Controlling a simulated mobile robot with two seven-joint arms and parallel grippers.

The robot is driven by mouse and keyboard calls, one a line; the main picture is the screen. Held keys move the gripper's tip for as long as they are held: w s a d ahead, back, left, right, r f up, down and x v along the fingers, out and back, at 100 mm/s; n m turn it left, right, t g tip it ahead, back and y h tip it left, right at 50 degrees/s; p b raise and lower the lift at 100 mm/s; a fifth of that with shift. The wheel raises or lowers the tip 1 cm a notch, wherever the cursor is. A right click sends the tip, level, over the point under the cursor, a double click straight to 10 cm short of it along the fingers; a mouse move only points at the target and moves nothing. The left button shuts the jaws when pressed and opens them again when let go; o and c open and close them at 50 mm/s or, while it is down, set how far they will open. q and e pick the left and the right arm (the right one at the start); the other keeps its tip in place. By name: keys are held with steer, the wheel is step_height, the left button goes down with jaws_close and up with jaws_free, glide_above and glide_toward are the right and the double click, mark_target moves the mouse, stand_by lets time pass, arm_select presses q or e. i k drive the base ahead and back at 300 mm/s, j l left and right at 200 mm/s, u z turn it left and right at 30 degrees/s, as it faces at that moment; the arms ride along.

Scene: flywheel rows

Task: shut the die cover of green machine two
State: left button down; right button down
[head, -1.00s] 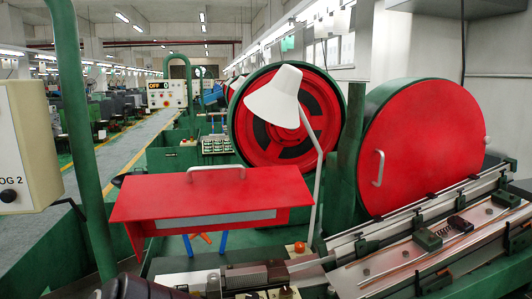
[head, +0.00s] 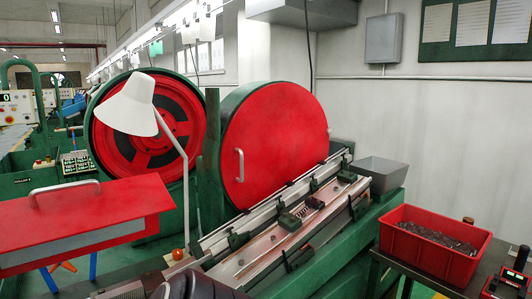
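A red hood-like cover (head: 110,205) with a grey handle (head: 64,190) on top stands at the left of the head view. A round red cover (head: 268,150) with an upright handle (head: 240,165) closes the front of a green drum at the middle. I cannot tell for certain which of these is the die cover, and no machine number is readable now. Neither of my grippers can be made out; a dark rounded shape at the bottom edge is too cropped to identify.
A white lamp (head: 133,105) on a thin post stands between the covers. A sloped rail bed (head: 275,240) runs forward from the drum. A red bin (head: 434,243) of small parts sits on a dark table at right. A grey tray (head: 380,174) is behind it.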

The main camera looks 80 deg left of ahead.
mark_target(54, 225)
steer(key=z, duration=5.15)
